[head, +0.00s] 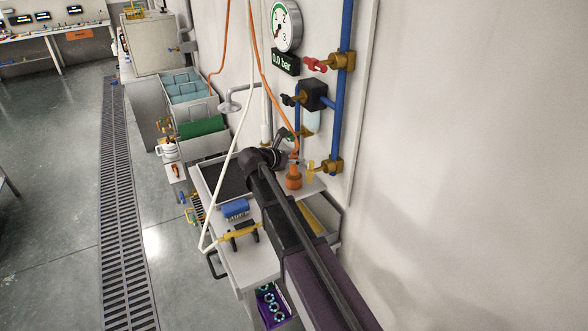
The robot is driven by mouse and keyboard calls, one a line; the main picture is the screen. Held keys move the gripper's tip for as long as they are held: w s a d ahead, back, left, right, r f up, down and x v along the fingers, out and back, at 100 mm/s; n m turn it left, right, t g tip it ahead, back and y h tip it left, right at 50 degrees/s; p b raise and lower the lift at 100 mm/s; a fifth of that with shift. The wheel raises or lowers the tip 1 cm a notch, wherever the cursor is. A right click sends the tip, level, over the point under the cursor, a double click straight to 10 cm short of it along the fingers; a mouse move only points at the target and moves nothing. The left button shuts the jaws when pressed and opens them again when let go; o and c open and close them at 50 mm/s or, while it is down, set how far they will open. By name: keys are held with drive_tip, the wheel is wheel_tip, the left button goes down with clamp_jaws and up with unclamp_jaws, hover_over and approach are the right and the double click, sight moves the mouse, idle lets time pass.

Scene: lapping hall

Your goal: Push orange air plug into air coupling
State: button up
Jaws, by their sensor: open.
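An orange hose (262,70) hangs along the wall and runs down to an orange end piece (295,148), probably the air plug, beside my gripper. My gripper (287,136) is open at the far end of my dark arm, near the wall. Its fingers are small and partly hidden, and I cannot tell whether they touch the plug. A brass fitting with a yellow handle (311,167) sits low on the blue wall pipe (336,130), right of the gripper. I cannot make out the air coupling for certain.
An orange bottle-like object (293,180) stands on the bench below the gripper. The bench (245,265) carries a blue block (235,209) and a yellow-handled tool (239,232). A gauge (287,26) and red-handled valve (316,64) are above. A white hose (238,163) hangs left.

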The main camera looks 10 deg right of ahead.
clamp_jaws()
drive_tip(key=shift+r, duration=0.15)
idle(0.4)
